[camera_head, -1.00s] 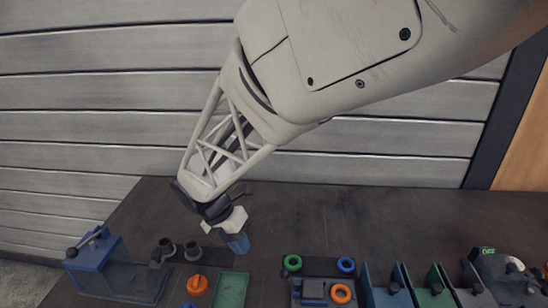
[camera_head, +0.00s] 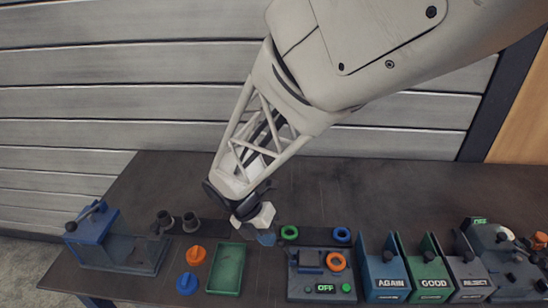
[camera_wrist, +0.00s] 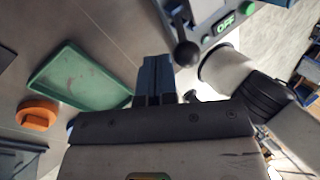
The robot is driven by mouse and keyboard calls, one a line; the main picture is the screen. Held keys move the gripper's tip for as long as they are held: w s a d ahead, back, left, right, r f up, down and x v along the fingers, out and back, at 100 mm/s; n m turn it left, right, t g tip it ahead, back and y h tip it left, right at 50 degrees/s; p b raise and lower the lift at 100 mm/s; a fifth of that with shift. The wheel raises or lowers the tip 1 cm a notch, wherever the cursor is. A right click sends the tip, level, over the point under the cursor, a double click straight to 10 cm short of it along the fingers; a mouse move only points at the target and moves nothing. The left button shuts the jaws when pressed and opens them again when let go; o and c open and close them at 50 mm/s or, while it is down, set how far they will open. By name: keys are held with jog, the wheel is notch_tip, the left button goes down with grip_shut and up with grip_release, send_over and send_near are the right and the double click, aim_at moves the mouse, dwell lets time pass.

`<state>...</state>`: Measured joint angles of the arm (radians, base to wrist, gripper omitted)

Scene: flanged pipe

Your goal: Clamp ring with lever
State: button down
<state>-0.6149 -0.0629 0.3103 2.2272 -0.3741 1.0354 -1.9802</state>
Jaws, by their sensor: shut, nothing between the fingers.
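My gripper (camera_head: 268,238) is shut and empty, with bluish fingers pointing down beside the middle station (camera_head: 322,290). Its shut fingers also show in the wrist view (camera_wrist: 153,80). A black ball-knobbed lever (camera_wrist: 187,53) stands close to the fingertips in the wrist view, by the panel reading OFF (camera_wrist: 226,22); I see no contact. An orange ring (camera_head: 336,261) lies on the station, right of a dark block (camera_head: 310,258). A green ring (camera_head: 289,232) and a blue ring (camera_head: 342,235) lie behind it. I cannot tell which part is the clamp ring.
A green tray (camera_head: 227,268) lies left of the station, with an orange cap (camera_head: 195,254) and a blue cap (camera_head: 187,283) beyond. A blue lever fixture (camera_head: 92,225) stands far left. Bins AGAIN (camera_head: 386,284), GOOD (camera_head: 430,283) and REJECT (camera_head: 474,282) stand right. The rear table is clear.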

jog(key=shift+d+r+y, duration=0.35)
jog(key=shift+d+y, duration=0.15)
jog(key=shift+y, duration=0.1)
dwell(0.7)
jog(key=shift+d+r+y, duration=0.5)
jog(key=shift+d+y, duration=0.35)
jog(key=shift+y, duration=0.05)
jog(key=shift+d+r, duration=0.2)
jog(key=shift+d, duration=3)
